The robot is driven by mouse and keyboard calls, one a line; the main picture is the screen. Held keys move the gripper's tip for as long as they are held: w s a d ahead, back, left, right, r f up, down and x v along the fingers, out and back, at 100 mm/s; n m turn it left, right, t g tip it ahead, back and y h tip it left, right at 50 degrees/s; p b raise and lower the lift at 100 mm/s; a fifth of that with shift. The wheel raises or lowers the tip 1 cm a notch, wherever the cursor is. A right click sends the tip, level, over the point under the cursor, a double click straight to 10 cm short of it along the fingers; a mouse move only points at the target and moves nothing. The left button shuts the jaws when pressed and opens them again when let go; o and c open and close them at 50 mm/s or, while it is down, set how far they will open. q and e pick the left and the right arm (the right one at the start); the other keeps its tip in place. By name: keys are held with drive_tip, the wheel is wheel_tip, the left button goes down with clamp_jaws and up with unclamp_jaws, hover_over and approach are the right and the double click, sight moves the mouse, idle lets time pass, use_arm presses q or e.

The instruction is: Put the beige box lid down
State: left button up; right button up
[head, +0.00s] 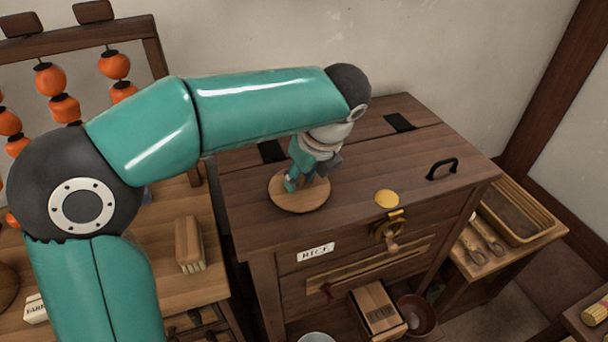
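A round, light-brown wooden disc (301,199), which looks like the beige box lid, is on or just above the top of a dark wooden rice chest (350,210). I cannot tell whether it touches the chest. My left gripper (305,181) points down over the middle of the disc, with its fingertips close to the disc's upper face. The fingers and wrist hide the disc's centre, so any knob there and the grip on it cannot be made out. My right gripper is not in view.
The chest top is clear right of the disc, up to a black handle (442,169) and a yellow round piece (386,198). A brush (188,245) lies on the left table. A tray (515,212) sits at right.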

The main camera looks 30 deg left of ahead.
use_arm(q)
drive_tip(key=shift+o, duration=0.3)
drive_tip(key=shift+r, duration=0.2)
drive_tip(key=p+v, duration=0.2)
drive_tip(key=v, duration=1)
